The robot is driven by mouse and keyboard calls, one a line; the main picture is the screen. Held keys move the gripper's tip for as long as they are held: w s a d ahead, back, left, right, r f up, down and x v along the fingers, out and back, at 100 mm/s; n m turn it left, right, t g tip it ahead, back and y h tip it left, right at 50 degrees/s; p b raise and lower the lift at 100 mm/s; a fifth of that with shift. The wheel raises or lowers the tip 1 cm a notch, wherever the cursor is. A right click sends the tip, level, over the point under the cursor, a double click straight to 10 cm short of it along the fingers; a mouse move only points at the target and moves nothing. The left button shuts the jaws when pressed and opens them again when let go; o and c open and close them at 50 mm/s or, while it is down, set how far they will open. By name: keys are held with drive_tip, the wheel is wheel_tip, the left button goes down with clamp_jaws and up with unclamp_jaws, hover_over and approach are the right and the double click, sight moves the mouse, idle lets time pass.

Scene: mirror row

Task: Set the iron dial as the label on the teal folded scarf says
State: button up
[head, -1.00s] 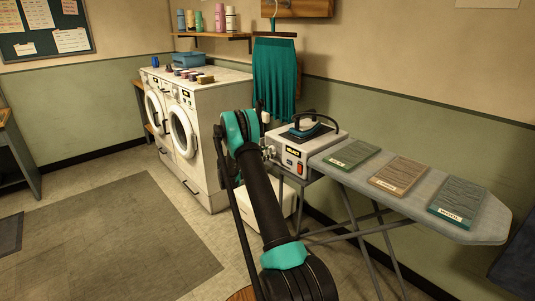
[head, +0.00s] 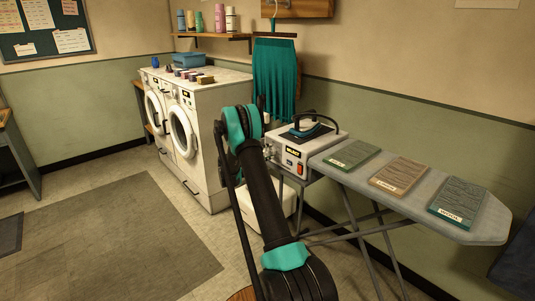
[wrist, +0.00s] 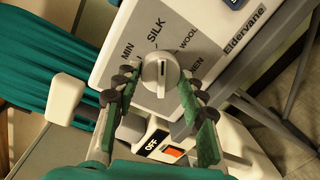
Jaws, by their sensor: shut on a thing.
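The teal folded scarf (head: 461,196) lies at the right end of the ironing board, and its white label (head: 450,217) appears to read WOOL. The iron dial (wrist: 160,72) is a pale round knob on the white iron station (head: 301,152), with MIN, SILK, WOOL and a partly hidden word ending in EN around it.
The iron (head: 308,128) rests on top of the station. An OFF display (wrist: 153,143) and orange switch (wrist: 174,152) sit below the dial. Green (head: 351,155) and tan (head: 399,175) folded cloths share the ironing board (head: 480,232). Floor is open at left.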

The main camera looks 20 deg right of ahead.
drive_tip(key=shift+s+m+t+y, duration=0.15)
drive_tip(key=shift+m+t, duration=0.1)
drive_tip(key=shift+m, duration=1.55)
drive_tip(key=shift+m+t+y, duration=0.15)
drive_tip(key=shift+m+t, duration=0.1)
drive_tip(key=shift+m, duration=1.85)
drive_tip(key=o, duration=1.2)
drive_tip(key=shift+c, duration=0.2)
drive_tip(key=v, duration=1.2)
